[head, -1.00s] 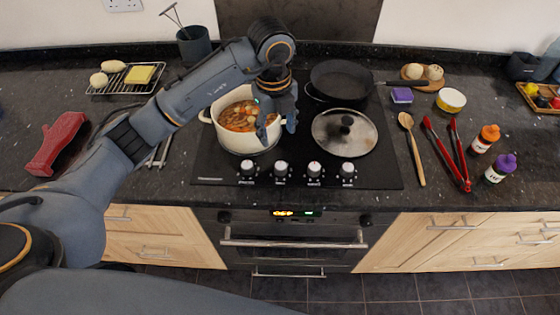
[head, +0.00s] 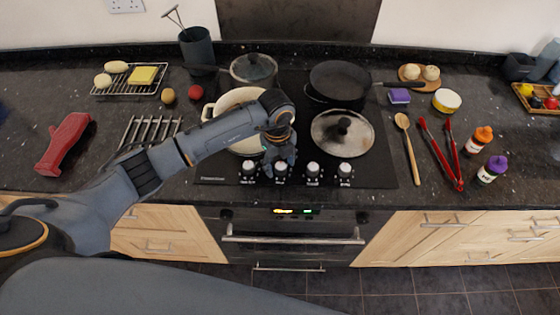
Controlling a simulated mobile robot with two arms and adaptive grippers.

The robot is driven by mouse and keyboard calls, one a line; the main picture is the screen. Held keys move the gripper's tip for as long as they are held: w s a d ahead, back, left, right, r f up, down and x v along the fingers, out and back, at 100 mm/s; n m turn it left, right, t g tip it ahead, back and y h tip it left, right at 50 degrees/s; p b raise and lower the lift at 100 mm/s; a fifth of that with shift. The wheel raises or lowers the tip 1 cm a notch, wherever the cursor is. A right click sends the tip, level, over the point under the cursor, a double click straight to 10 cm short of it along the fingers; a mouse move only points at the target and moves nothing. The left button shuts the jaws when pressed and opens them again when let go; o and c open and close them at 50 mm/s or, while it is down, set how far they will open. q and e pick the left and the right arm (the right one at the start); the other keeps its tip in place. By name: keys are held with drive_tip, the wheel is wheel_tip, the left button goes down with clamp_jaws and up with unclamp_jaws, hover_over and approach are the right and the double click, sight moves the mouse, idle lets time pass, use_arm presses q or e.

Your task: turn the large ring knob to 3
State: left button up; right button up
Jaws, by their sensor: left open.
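Several silver knobs with black bases stand in a row along the front of the black hob (head: 375,178). From the left they are the first knob (head: 249,168), the second knob (head: 281,170), the third knob (head: 313,170) and the fourth knob (head: 345,171). The labels below them are too small to read, so I cannot tell which is the large ring knob or where any points. My left gripper (head: 280,172) is open, pointing down with its fingers at either side of the second knob. I cannot tell whether they touch it. My right gripper is not in view.
A cream pot (head: 222,103) stands behind my left gripper, partly covered by my arm. A glass-lidded pan (head: 254,70) is behind it, a black frying pan (head: 340,82) back right. A loose lid (head: 360,133) lies close behind the right knobs.

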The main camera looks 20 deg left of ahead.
use_arm(q)
drive_tip(key=c, duration=1.1)
drive_tip(key=shift+c, duration=0.2)
